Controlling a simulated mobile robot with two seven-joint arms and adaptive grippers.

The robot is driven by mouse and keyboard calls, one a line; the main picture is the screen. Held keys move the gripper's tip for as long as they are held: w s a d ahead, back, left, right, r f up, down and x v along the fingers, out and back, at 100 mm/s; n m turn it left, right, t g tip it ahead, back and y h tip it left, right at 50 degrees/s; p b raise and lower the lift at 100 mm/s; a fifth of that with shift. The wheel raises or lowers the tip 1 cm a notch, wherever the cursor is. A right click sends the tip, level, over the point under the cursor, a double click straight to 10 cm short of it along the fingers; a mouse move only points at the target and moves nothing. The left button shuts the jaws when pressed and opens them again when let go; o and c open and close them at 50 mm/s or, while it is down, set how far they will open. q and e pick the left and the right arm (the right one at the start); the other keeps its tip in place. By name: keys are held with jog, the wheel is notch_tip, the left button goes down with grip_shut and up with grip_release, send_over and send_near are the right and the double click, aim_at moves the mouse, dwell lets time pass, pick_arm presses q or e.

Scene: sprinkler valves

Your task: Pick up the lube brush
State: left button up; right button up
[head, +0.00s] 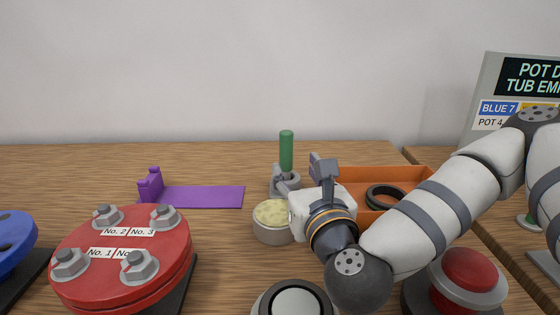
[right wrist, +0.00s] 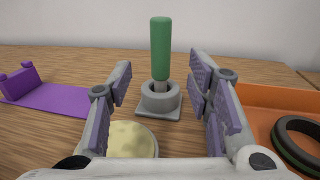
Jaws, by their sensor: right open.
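The lube brush (head: 286,150) has a green handle and stands upright in a small grey holder (head: 285,184). In the right wrist view the brush (right wrist: 160,50) rises from its round grey holder (right wrist: 159,100), centred beyond my fingertips. My right gripper (head: 302,178) is open and empty, just in front of the brush on its near side. In the right wrist view its two fingers (right wrist: 160,85) stand apart to the left and right of the brush, not touching it. The brush's lower end is hidden inside the holder. My left gripper is not in view.
A round tub of pale yellow paste (head: 270,216) stands below my right gripper. An orange tray (head: 425,178) with a black ring (head: 372,196) is at right. A purple holder (head: 203,196) and red bolted cover (head: 160,252) are left. A red button (head: 470,268) stands front right.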

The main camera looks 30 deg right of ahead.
aim_at(288, 152)
jog(key=x, duration=0.9)
jog(key=shift+w+d+r+p, duration=0.1)
jog(key=shift+w+r+p, duration=0.05)
jog(key=shift+p, duration=0.2)
grip_shut()
